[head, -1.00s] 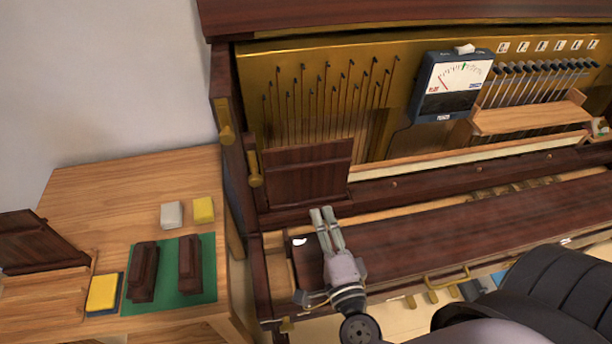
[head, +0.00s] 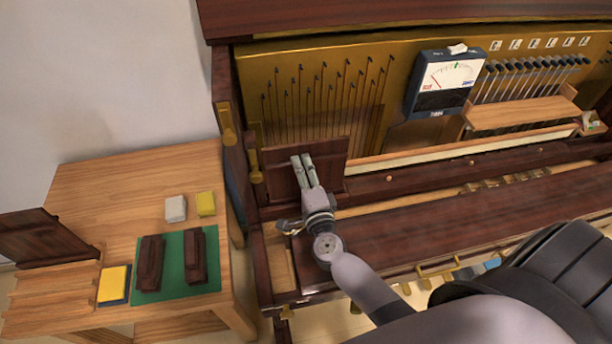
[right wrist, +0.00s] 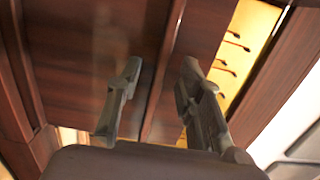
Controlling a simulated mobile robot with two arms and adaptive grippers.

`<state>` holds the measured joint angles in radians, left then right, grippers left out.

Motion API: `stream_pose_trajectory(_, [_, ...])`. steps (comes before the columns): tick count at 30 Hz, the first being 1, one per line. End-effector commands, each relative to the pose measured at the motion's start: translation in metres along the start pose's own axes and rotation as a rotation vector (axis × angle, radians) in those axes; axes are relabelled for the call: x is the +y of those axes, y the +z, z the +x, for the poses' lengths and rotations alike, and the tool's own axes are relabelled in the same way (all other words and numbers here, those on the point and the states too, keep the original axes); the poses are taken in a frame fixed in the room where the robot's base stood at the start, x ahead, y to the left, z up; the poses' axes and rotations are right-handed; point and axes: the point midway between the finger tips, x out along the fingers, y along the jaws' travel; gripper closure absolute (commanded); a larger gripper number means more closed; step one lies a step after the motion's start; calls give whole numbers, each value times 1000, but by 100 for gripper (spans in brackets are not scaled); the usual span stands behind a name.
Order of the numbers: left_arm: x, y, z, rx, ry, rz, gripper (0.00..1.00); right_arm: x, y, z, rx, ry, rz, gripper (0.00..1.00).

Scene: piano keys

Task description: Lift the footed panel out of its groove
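A dark brown wooden panel (head: 333,157) stands nearly upright at the left end of the piano, its lower edge at a dark ledge. Its foot and the groove cannot be made out. My right gripper (head: 301,159) is in front of the panel's face, fingers pointing at its upper part, and covers part of it. My left gripper is not in view.
A blue meter (head: 445,82) and a wooden rail (head: 520,113) are to the right. A side table at left bears a second dark panel (head: 40,236) leaning in a slotted wooden stand (head: 50,293), a green mat (head: 213,286) with two dark blocks, and several small coloured blocks.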

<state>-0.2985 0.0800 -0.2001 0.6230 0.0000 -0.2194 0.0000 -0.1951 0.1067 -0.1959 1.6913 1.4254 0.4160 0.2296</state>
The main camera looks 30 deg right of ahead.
Motion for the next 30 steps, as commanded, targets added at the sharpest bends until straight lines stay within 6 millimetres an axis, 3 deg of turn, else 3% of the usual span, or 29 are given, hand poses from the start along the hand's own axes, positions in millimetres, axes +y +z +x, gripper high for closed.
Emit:
stream_pose_trajectory(8, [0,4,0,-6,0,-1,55,0,0,4,-1,0,0,66])
stream_pose_trajectory(23, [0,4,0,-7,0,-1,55,0,0,3,-1,0,0,99])
stream_pose_trajectory(30, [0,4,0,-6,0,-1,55,0,0,3,-1,1,0,100])
